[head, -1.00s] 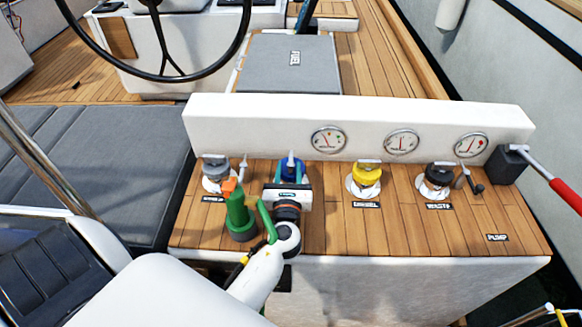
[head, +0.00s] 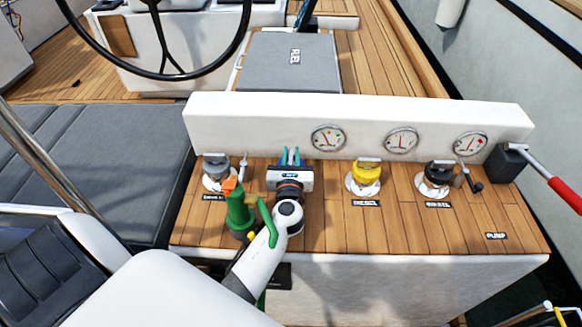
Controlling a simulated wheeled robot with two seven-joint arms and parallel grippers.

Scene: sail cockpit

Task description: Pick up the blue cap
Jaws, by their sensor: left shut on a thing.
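My left gripper (head: 291,156) is over the console, left of the yellow cap, with its teal fingers pointing away toward the white gauge panel. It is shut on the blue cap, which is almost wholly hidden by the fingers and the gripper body. The gripper body also covers the spot on the wood where the blue cap was seen earlier, so I cannot tell how far the cap is off its fitting. My right gripper is not in view.
A grey cap (head: 215,168), a yellow cap (head: 367,174) and a black cap (head: 437,175) sit along the console. A green bottle with an orange nozzle (head: 239,212) stands close left of my gripper. The white gauge panel (head: 260,128) rises behind; a red-handled lever (head: 562,192) is at right.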

